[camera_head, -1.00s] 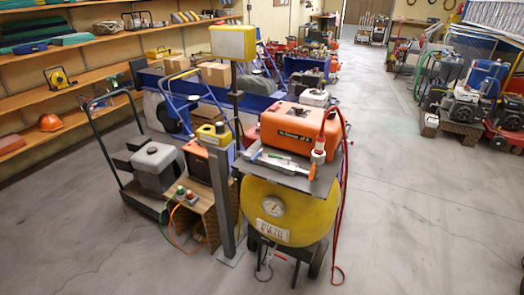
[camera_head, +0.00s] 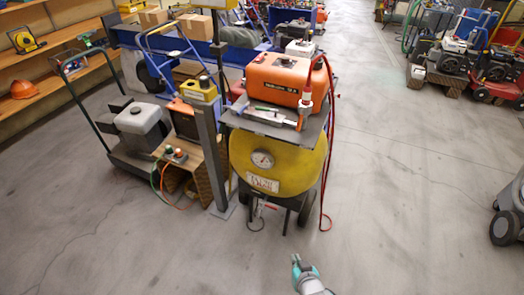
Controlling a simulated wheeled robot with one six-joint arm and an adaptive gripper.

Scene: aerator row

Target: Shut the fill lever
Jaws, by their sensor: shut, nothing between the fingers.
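A yellow round tank (camera_head: 308,172) on wheels stands in the middle of the camera view, with a gauge (camera_head: 262,159) and a white label on its front. A small red lever-like piece (camera_head: 269,206) shows low on its front, beside a dark loop; it is too small to tell its position or whether it is the fill lever. My gripper (camera_head: 296,259) is at the bottom of the view, shut and empty, pointing toward the tank. Clear floor shows between it and the tank.
An orange machine (camera_head: 281,78) sits on a plate atop the tank, with a red hose (camera_head: 329,160) hanging on the right. A grey post (camera_head: 210,160) and a cart with a grey engine (camera_head: 140,125) stand left. Open floor (camera_head: 420,200) lies to the right.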

